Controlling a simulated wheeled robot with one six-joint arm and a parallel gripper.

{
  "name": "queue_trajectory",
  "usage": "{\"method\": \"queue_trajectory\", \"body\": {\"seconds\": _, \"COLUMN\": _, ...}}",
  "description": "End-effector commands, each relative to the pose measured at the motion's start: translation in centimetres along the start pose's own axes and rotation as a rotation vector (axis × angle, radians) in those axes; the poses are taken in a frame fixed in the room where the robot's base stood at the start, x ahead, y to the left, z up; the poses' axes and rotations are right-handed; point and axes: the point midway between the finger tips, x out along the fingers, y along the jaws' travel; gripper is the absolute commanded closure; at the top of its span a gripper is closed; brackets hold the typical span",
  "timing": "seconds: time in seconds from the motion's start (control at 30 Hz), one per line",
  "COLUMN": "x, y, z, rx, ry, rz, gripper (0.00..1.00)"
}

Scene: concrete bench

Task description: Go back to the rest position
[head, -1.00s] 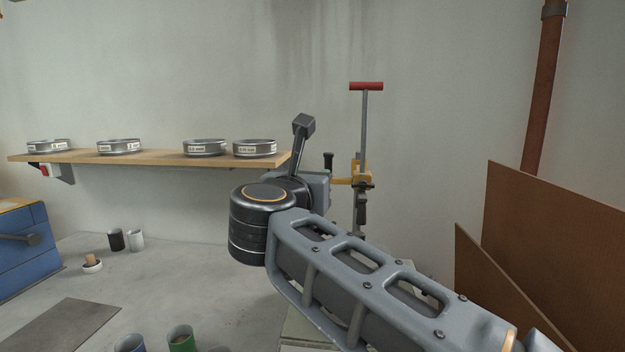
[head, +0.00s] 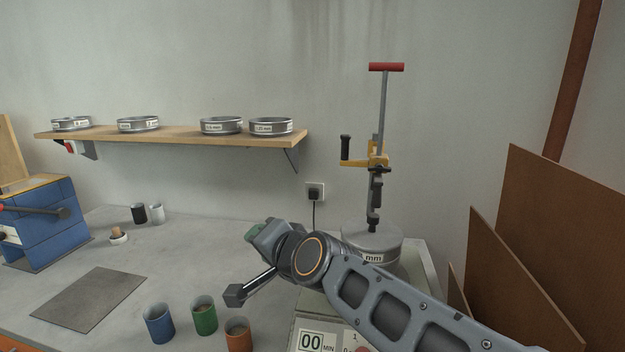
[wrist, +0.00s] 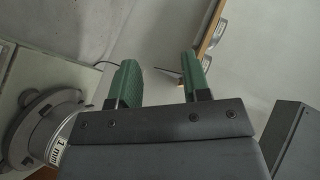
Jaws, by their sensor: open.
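My gripper (wrist: 160,78) shows in the wrist view with its two green fingers apart and nothing between them. That sieve (head: 372,243), grey and marked mm, sits on the shaker below the clamp rod (head: 380,130). In the wrist view the sieve (wrist: 48,128), marked 1 mm, lies at the left, apart from the fingers. My forearm hides part of the shaker.
Several sieves stand on the wooden shelf (head: 180,139). Blue (head: 160,323), green (head: 204,316) and orange (head: 238,335) cups stand at the bench front, near my arm. A blue box (head: 45,225) is at the left, brown boards (head: 540,230) at the right. The bench middle is clear.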

Motion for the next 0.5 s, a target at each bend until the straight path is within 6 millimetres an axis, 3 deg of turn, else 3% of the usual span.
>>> {"method": "queue_trajectory", "body": {"seconds": 0.1, "x": -3.0, "y": 6.6, "z": 1.1, "rx": -0.304, "ry": -0.182, "rz": 0.238, "gripper": 0.57}}
{"method": "queue_trajectory", "body": {"seconds": 0.3, "x": -10.1, "y": 16.3, "z": 1.7, "rx": -0.582, "ry": -0.460, "rz": 0.575, "gripper": 0.57}}
{"method": "queue_trajectory", "body": {"seconds": 0.5, "x": -17.2, "y": 21.4, "z": 0.6, "rx": -0.611, "ry": -0.579, "rz": 0.820, "gripper": 0.57}}
